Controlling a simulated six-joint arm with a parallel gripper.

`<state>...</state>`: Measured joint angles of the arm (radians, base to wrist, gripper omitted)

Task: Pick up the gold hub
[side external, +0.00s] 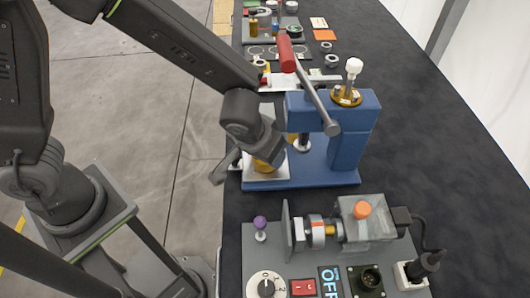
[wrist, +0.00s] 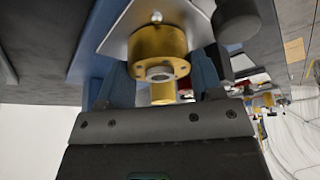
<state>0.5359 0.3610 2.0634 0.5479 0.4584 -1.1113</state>
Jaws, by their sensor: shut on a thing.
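The gold hub (side external: 264,166) is a flanged gold cylinder at the left end of the blue press base, on or just above a pale metal plate (side external: 281,171). In the wrist view the hub (wrist: 158,44) shows its round flange with small holes, a grey ring in its middle and a narrower gold part below. My gripper (wrist: 161,76) has its two dark fingers on either side of the hub, shut on it. In the side view my gripper (side external: 259,152) hides part of the hub. I cannot tell whether the hub touches the plate.
The blue press (side external: 349,138) stands right beside my gripper, with a red-handled lever (side external: 288,54) and a gold flange with a white knob (side external: 348,94) on top. A grey control panel (side external: 262,243) with a motor sits nearer. Small parts lie at the back. The dark table is clear at right.

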